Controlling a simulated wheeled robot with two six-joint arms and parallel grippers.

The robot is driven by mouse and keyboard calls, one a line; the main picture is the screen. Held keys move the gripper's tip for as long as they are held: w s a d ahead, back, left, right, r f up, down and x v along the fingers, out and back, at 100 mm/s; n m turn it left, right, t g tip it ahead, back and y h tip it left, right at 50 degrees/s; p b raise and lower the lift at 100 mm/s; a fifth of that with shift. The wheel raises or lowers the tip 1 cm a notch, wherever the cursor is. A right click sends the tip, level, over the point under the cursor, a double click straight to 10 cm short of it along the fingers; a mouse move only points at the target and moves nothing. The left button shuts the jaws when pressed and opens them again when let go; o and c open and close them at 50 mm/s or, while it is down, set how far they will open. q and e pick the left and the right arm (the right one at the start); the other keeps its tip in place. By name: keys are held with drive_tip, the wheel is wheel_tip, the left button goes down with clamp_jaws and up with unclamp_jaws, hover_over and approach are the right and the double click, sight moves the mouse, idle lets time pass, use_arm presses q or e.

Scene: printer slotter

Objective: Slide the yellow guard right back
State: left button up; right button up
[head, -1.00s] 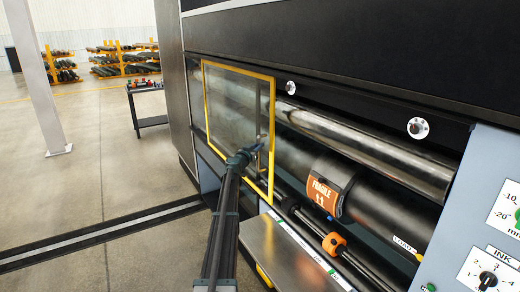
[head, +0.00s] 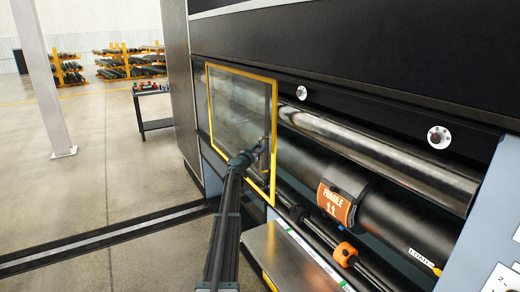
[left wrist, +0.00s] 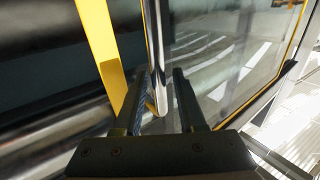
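The yellow guard (head: 242,75) is a clear panel in a yellow frame, upright across the left part of the press opening in the head view. Its metal handle (left wrist: 158,55) shows in the left wrist view, beside the yellow frame edge (left wrist: 100,45). My left gripper (head: 258,150) is at the guard's right edge in the head view. Contact at the fingertips is hard to make out. My right gripper is out of view.
Right of the guard are bare rollers (head: 390,150), a dark cylinder with an orange FRAGILE label (head: 336,204) and an orange collar (head: 345,254). A metal ledge (head: 285,260) lies below. A floor rail (head: 100,240) and open floor are at left.

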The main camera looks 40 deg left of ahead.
use_arm(q)
drive_tip(key=shift+o, duration=0.4)
drive_tip(key=shift+s+d, duration=0.1)
drive_tip(key=s+d, duration=0.2)
drive_tip(key=s, duration=1.1)
drive_tip(key=shift+s+d, duration=0.15)
drive_tip(key=shift+d, duration=0.15)
